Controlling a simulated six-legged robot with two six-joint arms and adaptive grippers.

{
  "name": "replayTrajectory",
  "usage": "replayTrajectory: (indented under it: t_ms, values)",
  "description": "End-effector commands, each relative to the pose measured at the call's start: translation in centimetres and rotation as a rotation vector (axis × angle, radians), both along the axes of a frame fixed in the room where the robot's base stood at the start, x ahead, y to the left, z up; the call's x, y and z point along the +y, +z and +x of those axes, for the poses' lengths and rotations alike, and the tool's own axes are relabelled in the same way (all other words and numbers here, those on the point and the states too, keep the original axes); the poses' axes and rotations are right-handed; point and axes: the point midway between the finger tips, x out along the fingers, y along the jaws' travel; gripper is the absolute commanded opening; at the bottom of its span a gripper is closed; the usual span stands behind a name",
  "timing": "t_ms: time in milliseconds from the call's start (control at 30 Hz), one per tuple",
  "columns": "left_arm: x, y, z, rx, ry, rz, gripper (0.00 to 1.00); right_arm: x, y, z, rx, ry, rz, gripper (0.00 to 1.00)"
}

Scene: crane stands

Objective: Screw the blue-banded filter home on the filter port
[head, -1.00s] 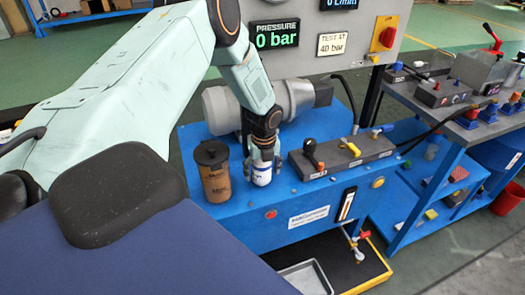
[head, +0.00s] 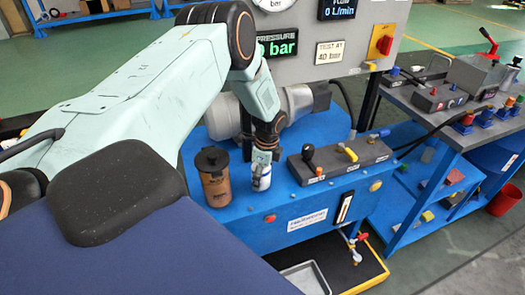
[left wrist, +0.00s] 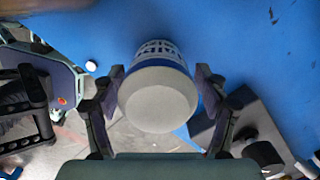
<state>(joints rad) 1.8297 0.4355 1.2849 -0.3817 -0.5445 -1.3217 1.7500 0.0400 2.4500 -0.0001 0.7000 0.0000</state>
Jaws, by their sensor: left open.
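The blue-banded filter (head: 261,178) is a white canister standing upright on the blue bench top. In the left wrist view the filter (left wrist: 158,95) shows its pale round end, with blue lettering on its side. My left gripper (head: 262,160) is above and around the filter in the head view. In the left wrist view its fingers (left wrist: 157,110) stand on either side of the filter, open, with a small gap visible on each side. The filter port under the filter is hidden. My right gripper is not in view.
A brown canister with a black lid (head: 214,178) stands close left of the filter. A grey valve block (head: 340,160) with levers lies to the right. A grey motor (head: 290,110) is behind. A side table (head: 450,120) carries more fittings.

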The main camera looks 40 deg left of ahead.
Motion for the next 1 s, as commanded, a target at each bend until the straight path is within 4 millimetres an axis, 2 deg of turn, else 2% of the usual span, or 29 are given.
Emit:
replayTrajectory:
  t_ms: [267, 500, 600, 1000]
  values:
    - [0.04, -0.02, 0.03, 0.002, 0.168, 0.000, 0.74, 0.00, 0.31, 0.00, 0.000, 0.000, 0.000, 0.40]
    - [0.16, -0.01, 0.12, 0.001, 0.473, 0.001, 0.74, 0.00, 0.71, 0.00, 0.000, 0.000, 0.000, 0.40]
    - [0.19, -0.02, 0.15, 0.000, 0.542, 0.001, 0.74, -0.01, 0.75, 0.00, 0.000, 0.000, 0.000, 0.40]
    - [0.24, -0.01, 0.05, 0.001, 0.557, 0.000, 0.74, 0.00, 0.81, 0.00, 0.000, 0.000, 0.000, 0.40]
